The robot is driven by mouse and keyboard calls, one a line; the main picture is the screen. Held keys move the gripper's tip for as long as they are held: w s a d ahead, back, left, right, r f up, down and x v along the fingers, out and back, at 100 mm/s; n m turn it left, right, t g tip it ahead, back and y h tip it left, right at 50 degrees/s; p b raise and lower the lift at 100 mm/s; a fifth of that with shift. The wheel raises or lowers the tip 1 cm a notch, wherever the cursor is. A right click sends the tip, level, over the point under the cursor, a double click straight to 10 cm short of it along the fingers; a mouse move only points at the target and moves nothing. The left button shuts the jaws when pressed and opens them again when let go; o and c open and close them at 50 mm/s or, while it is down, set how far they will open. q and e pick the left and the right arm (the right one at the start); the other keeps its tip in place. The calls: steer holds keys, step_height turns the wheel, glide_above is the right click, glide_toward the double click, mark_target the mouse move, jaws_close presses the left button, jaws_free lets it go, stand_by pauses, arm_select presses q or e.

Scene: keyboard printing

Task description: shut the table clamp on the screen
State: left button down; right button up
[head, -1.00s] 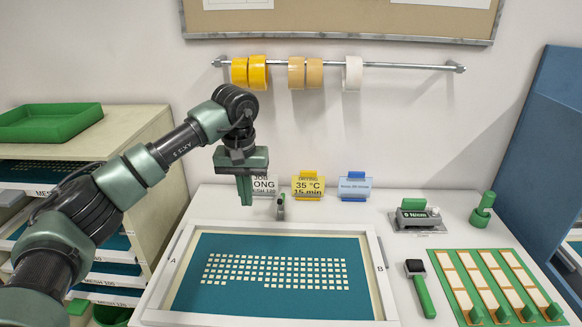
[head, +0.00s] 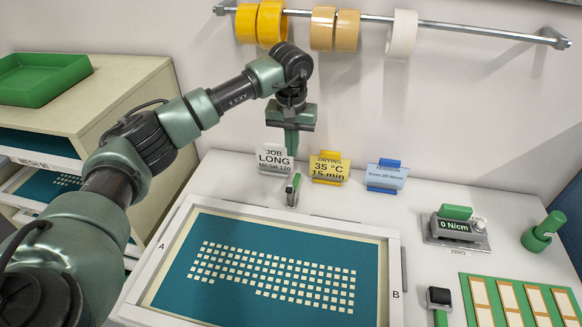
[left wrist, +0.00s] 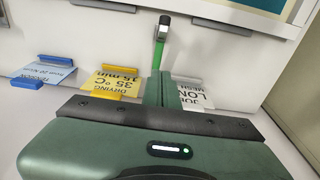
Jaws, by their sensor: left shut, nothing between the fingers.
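The table clamp (head: 293,190) is a small grey and green lever piece standing upright at the back edge of the screen (head: 367,235). The screen has a white frame and teal mesh with rows of small pale key shapes. My left gripper (head: 291,150) is shut and empty, pointing down, above and just behind the clamp, apart from it in the head view. My right gripper is not in view.
Behind the clamp stand a JOB card (head: 273,158), a yellow DRYING card (head: 329,167) and a blue card (head: 386,176). Tape rolls (head: 271,24) hang on a wall rail. A gauge (head: 456,226) and a green-handled tool (head: 440,305) lie to the right.

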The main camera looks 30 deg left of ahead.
arm_select(q)
step_height(320, 180, down, 5)
steer(key=shift+w+p, duration=0.1)
steer(key=shift+p, duration=1)
steer(key=s, duration=0.1)
steer(key=s+p, duration=0.1)
steer(key=f, duration=0.1)
steer(key=shift+s+d+p, duration=0.3)
steer(key=shift+s+d, duration=0.05)
steer(key=shift+s, duration=0.2)
steer(key=shift+f, duration=0.15)
